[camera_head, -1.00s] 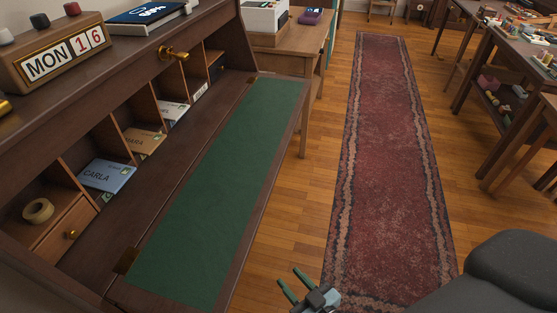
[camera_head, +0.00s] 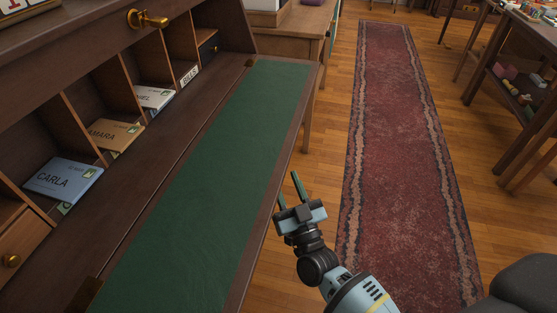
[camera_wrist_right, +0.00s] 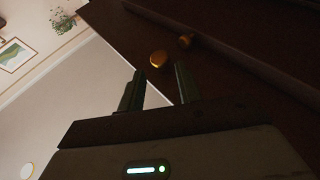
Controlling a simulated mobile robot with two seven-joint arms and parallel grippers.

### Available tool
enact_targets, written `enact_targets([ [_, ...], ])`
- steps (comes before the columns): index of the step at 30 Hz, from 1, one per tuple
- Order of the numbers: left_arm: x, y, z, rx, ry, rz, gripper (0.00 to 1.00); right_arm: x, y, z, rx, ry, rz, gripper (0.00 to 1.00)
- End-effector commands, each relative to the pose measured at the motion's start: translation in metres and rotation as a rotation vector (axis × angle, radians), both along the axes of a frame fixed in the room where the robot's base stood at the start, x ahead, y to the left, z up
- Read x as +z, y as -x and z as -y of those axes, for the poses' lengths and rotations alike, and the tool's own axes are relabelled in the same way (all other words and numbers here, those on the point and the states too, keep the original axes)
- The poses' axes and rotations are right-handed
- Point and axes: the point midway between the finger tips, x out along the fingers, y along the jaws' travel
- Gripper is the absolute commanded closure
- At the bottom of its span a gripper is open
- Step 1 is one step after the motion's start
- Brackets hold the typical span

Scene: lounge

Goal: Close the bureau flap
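The bureau flap (camera_head: 200,200) is folded down flat, with a green writing surface and a dark wood border. Brass hinges sit along its inner edge. My right gripper (camera_head: 289,188) is beside the outer right edge of the flap, fingers pointing up and away. It is open and empty, and I cannot tell its height against the flap. In the right wrist view the two fingers (camera_wrist_right: 157,88) stand apart before dark wood, with a brass knob (camera_wrist_right: 158,59) beyond them. My left gripper is not in view.
The bureau's compartments hold letters, including a blue one marked CARLA (camera_head: 62,180). A brass flap support knob or handle (camera_head: 148,19) is above them. A wooden table (camera_head: 295,40) stands behind the flap.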

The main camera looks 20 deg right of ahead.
Motion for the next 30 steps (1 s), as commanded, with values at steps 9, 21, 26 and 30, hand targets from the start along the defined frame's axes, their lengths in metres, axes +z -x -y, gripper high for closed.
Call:
enact_targets([
  [9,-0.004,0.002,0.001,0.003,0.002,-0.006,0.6,0.018,-0.044,-0.001,0.001,-0.002,0.002,0.66],
  [21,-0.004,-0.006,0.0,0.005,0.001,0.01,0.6,0.025,-0.06,-0.002,0.0,-0.001,-0.001,0.66],
  [26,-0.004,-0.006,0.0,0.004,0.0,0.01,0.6,0.025,-0.059,-0.002,0.0,-0.001,-0.001,0.72],
  [30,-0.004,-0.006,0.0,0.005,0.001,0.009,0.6,0.025,-0.059,-0.002,0.0,-0.001,-0.001,0.9],
])
